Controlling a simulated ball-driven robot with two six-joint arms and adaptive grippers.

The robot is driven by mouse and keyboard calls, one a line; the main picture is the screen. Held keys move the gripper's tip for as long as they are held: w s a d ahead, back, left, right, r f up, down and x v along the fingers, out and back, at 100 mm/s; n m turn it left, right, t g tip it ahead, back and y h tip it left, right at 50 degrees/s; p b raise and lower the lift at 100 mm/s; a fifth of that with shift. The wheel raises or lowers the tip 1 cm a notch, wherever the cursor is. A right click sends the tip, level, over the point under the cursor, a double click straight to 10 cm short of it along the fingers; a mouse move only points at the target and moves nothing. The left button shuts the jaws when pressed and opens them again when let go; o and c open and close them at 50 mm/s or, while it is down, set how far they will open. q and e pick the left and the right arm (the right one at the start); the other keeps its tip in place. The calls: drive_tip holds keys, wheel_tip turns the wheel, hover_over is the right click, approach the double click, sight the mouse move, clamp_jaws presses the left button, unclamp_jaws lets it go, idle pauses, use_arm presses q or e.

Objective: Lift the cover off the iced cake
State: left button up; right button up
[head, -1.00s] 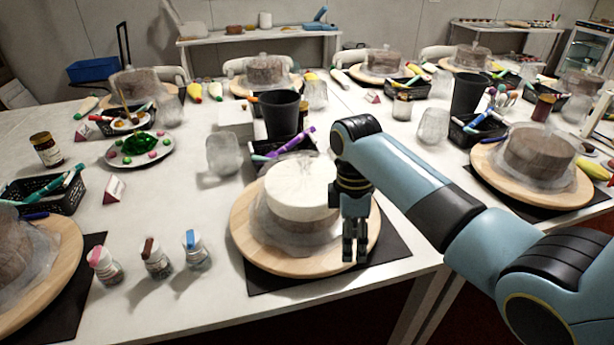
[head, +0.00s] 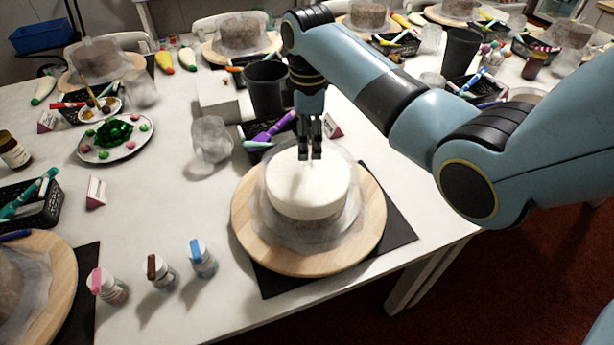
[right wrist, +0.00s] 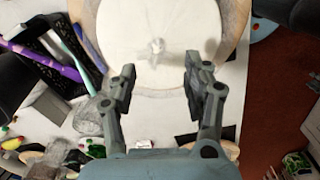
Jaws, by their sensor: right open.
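The cover's small clear knob (right wrist: 157,46) shows in the right wrist view over the middle of the white icing. My right gripper (head: 310,156) points down at the top of the cake, near the knob. Its fingers (right wrist: 161,82) are apart with nothing between them; the knob lies just beyond their tips in the wrist view. My left gripper is out of view.
A dark mat (head: 388,232) lies under the turntable. A black cup (head: 266,88), a basket of pens (head: 272,130) and a clear jar (head: 211,138) stand behind the cake. Several small bottles (head: 160,272) stand at front left. The table between is clear.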

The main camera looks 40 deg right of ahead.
sight(308, 181)
drive_tip(key=shift+w+f, duration=0.1)
drive_tip(key=shift+f, duration=0.3)
wheel_tip(308, 181, down, 4)
drive_tip(key=shift+d+f+p, duration=0.1)
drive_tip(key=shift+f+p, duration=0.1)
drive_tip(key=shift+p, duration=0.15)
drive_tip(key=shift+f, duration=0.25)
drive_tip(key=c, duration=0.8)
clamp_jaws()
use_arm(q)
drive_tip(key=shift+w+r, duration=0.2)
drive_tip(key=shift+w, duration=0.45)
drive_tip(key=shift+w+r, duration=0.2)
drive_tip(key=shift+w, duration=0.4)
